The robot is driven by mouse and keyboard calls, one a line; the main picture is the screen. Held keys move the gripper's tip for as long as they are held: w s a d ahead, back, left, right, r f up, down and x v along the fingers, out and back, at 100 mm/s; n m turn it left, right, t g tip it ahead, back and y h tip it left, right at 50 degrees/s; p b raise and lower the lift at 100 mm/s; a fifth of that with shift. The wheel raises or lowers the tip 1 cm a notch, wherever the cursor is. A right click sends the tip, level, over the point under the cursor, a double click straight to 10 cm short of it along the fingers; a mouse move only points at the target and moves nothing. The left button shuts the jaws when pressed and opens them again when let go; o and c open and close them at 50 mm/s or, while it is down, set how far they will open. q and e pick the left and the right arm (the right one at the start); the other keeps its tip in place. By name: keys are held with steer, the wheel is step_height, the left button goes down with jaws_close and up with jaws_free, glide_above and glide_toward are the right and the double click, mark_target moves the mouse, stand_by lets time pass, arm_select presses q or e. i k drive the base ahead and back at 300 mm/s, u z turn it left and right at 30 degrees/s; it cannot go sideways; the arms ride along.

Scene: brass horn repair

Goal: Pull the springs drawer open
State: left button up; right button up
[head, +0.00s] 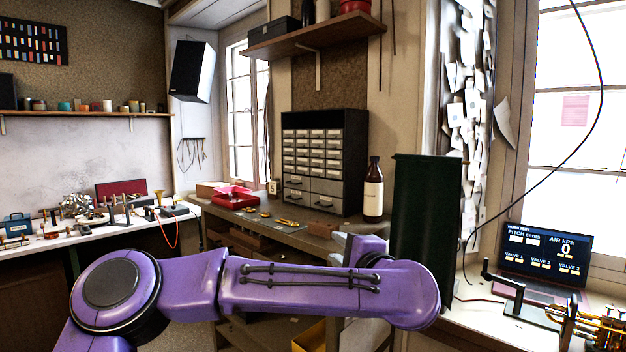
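A dark drawer cabinet (364,150) stands on the back bench below the wooden shelf. Rows of small pale-fronted drawers fill its upper part, and larger grey drawers with dark handles sit below. The drawers look shut. Their labels are too small to read, so I cannot tell which one is the springs drawer. My purple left arm crosses the foreground from the left. Its far end (364,246) shows only in part, in front of the bench and below the cabinet, apart from the drawers. My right gripper is not in view.
A brown bottle (373,190) stands right of the cabinet. A tall dark green upright object (427,205) stands right of it. A red tray (236,198) and small brass parts (288,223) lie on the bench left and front. A screen (545,252) is at right.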

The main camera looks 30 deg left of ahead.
mark_target(291, 180)
steer(key=i, duration=0.85)
steer(key=u, duration=3.15)
steer(key=i, duration=1.05)
steer(key=z, duration=3)
steer(key=i, duration=1)
